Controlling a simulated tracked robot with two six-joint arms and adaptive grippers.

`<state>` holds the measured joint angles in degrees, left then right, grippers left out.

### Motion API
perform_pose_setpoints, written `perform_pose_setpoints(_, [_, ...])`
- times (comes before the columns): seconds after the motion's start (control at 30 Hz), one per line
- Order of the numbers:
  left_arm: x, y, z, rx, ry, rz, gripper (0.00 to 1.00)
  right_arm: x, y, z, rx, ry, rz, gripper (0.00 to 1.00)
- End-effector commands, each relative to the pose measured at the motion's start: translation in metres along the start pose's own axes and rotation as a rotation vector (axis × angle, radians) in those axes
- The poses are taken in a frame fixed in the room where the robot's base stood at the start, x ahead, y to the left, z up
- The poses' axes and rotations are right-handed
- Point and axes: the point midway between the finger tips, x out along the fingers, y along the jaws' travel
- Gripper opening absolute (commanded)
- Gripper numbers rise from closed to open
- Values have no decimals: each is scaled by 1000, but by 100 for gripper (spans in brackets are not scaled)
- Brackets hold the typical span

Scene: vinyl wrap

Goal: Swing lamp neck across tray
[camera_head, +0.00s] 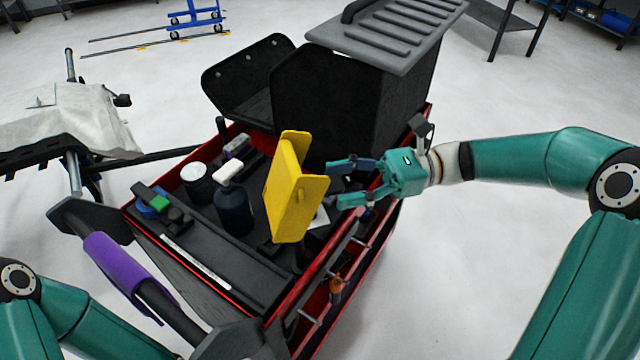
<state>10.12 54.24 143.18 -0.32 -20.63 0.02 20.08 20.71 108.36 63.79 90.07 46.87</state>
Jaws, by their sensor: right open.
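A yellow lamp head (296,190), an upright angled panel, stands over the right part of the black tray (240,262) on a red-edged cart. The lamp's neck cannot be made out clearly; it is largely hidden behind the yellow head and my gripper. My right gripper (337,182) is open, its two teal fingers pointing left, just right of the yellow head. Whether a fingertip touches the head cannot be told. Of my left arm only teal links show at the lower left; its gripper is out of view.
A dark bottle with a white cap (234,208) and a dark jar (196,182) stand left of the lamp. A purple-gripped handle (128,272) juts out front left. Tall black bins (325,110) rise behind. Open floor lies to the right.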

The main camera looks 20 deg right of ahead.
Motion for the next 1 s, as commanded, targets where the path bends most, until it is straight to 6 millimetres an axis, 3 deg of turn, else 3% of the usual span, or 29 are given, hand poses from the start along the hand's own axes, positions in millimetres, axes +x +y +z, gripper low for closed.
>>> perform_pose_setpoints(0.1, [-1, 0, 0, 0, 0, 0, 51, 21, 1, 0, 0, 1, 3, 59])
perform_pose_setpoints(0.23, [-2, 1, 0, 0, 0, 0, 51, 35, 0, 0, 0, 0, 3, 59])
perform_pose_setpoints(0.67, [-2, 1, 0, 0, 0, 0, 51, 42, 0, 0, 0, 0, 0, 58])
perform_pose_setpoints(1.0, [-2, 1, 0, 0, 0, 0, 51, 42, 0, 0, 0, 0, 1, 1])
